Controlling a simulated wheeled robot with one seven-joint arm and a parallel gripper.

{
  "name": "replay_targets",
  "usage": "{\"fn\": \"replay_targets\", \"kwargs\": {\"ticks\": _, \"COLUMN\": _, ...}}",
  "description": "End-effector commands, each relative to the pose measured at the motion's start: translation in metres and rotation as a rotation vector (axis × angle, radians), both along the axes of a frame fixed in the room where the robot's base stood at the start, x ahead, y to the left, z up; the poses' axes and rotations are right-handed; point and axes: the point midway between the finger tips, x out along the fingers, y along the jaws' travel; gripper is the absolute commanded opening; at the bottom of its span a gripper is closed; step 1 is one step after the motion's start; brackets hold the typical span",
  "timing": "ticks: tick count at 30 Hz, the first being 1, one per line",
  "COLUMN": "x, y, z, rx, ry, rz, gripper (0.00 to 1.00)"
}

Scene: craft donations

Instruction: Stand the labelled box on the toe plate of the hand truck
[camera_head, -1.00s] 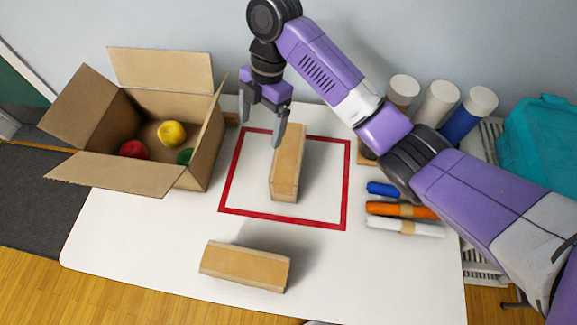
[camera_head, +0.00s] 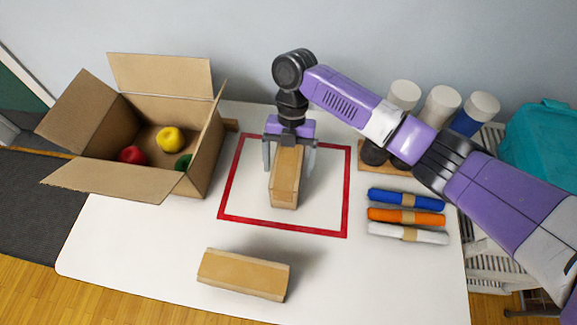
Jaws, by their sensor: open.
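A long tan box or block (camera_head: 284,187) lies inside a red square outline (camera_head: 347,205) on the white table (camera_head: 150,240). My gripper (camera_head: 289,165) is open over the far part of this block, with one finger on its left and one on its right. I cannot tell whether the fingers touch it. A second tan block (camera_head: 243,272) lies crosswise near the table's front, outside the outline. No label can be made out on either block. No hand truck or toe plate is recognisable in view.
An open cardboard box (camera_head: 206,150) at the left holds yellow, red and green round things. Blue, orange and white rolls (camera_head: 407,217) lie at the right. Several capped cylinders (camera_head: 440,105) stand behind them. A teal bin (camera_head: 550,145) is at the far right.

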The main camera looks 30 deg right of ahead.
Motion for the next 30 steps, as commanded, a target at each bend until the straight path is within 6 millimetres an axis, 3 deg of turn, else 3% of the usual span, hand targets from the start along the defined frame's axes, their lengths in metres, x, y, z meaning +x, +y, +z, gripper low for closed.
{"fn": "replay_targets", "kwargs": {"ticks": 5, "x": -0.006, "y": 0.004, "z": -0.015, "rx": 0.000, "ry": 0.001, "rz": -0.001, "gripper": 0.89}}
{"fn": "replay_targets", "kwargs": {"ticks": 12, "x": -0.006, "y": 0.004, "z": -0.017, "rx": 0.000, "ry": 0.000, "rz": 0.000, "gripper": 0.89}}
{"fn": "replay_targets", "kwargs": {"ticks": 25, "x": -0.006, "y": 0.004, "z": -0.016, "rx": 0.000, "ry": 0.000, "rz": 0.000, "gripper": 0.07}}
{"fn": "replay_targets", "kwargs": {"ticks": 27, "x": -0.005, "y": 0.004, "z": -0.016, "rx": 0.000, "ry": -0.001, "rz": 0.000, "gripper": 0.00}}
{"fn": "replay_targets", "kwargs": {"ticks": 30, "x": -0.005, "y": 0.004, "z": -0.016, "rx": 0.000, "ry": -0.001, "rz": 0.000, "gripper": 0.00}}
